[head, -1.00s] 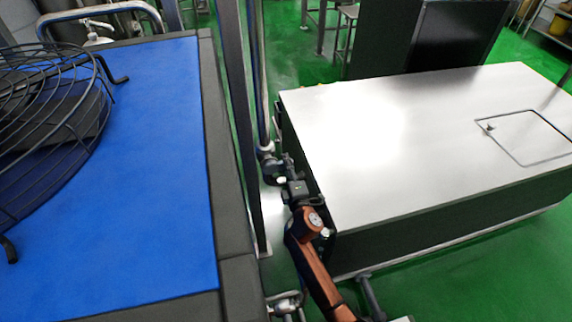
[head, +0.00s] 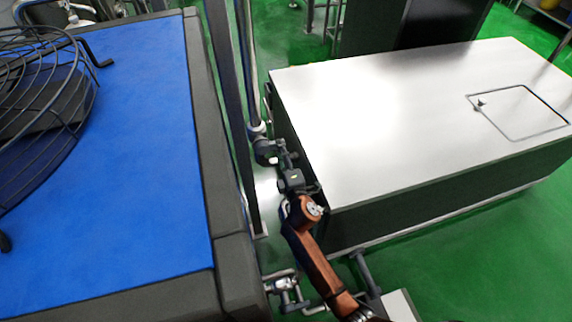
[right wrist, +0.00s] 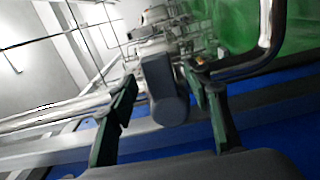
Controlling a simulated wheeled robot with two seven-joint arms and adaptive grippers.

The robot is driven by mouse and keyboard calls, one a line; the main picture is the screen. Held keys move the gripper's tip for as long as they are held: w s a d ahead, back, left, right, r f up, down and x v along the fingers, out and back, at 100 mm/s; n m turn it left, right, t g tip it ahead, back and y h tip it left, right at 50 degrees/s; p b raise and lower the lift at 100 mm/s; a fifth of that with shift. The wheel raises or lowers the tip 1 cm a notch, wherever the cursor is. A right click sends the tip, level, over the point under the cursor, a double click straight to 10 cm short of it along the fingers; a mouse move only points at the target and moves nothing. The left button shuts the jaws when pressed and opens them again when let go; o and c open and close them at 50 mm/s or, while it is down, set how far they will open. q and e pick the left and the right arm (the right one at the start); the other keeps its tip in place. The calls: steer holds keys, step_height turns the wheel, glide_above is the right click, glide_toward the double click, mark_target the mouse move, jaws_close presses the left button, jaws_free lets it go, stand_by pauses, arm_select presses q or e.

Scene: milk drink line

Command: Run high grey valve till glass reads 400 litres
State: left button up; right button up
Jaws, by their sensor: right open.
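The grey valve (head: 264,150) sits on an upright pipe between the blue-topped unit and the pale metal box. In the right wrist view its blunt grey handle (right wrist: 163,92) lies between my two dark green fingers. My right gripper (head: 280,156) is open around the handle; the fingers stand apart on either side, and I cannot tell whether either touches it. It also shows in the right wrist view (right wrist: 165,84). No readable litre scale shows in these views. My left gripper is not in view.
A blue-topped unit (head: 150,150) with a black wire guard (head: 60,130) fills the left. A pale metal box (head: 400,120) with a hatch stands to the right. A dark post (head: 228,90) rises beside the pipe. Lower pipe fittings (head: 285,285) lie below. Green floor is open at lower right.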

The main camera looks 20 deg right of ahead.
steer(key=s, duration=0.8)
steer(key=shift+s+a, duration=0.2)
steer(key=shift+a, duration=0.15)
